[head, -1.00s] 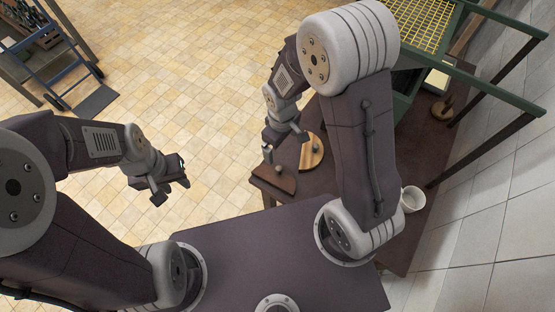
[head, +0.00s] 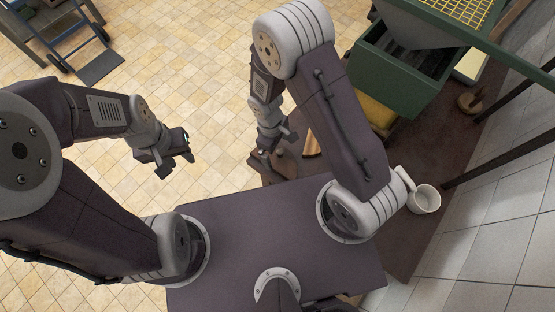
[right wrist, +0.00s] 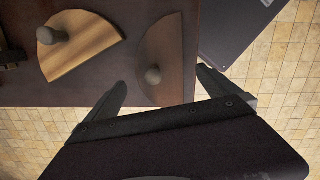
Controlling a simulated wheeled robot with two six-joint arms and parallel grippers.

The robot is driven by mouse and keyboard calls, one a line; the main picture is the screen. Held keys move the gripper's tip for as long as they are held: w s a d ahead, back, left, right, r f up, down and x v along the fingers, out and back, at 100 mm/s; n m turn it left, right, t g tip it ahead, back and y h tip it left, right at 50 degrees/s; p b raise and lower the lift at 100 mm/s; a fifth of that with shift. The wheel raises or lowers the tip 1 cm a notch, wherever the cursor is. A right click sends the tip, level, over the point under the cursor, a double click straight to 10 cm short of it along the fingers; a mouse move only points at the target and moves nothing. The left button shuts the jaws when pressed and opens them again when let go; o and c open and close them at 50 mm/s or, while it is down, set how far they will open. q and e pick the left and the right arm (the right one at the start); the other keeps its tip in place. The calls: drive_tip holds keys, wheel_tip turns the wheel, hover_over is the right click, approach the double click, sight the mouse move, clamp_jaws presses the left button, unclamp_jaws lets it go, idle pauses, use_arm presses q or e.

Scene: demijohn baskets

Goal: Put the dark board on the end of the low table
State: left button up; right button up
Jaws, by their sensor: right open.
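The dark board (right wrist: 170,55) is a brown quarter-round with a round knob (right wrist: 153,75). It lies near the end edge of the brown low table (right wrist: 90,92) in the right wrist view. In the head view the dark board (head: 285,165) is partly hidden by my right gripper (head: 268,148). In the right wrist view my right gripper (right wrist: 163,80) is open, its fingers apart on either side of the knob, not closed on it. My left gripper (head: 176,165) looks open and empty, out over the tiled floor.
A lighter striped quarter-round board (right wrist: 85,48) with a knob lies beside the dark one. A green bin (head: 405,75), a yellow object (head: 376,112), a knobbed wooden piece (head: 470,102) and a white mug (head: 426,198) are further along the table. A hand truck (head: 75,50) stands far left.

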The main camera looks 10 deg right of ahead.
sight(278, 152)
drive_tip(key=f, duration=0.1)
drive_tip(key=f+b, duration=0.1)
drive_tip(key=f, duration=0.1)
drive_tip(key=f+b, duration=0.1)
drive_tip(key=f, duration=0.1)
drive_tip(key=shift+s+d, duration=0.15)
drive_tip(key=shift+d, duration=0.15)
drive_tip(key=c, duration=1.5)
drive_tip(key=shift+r, duration=0.1)
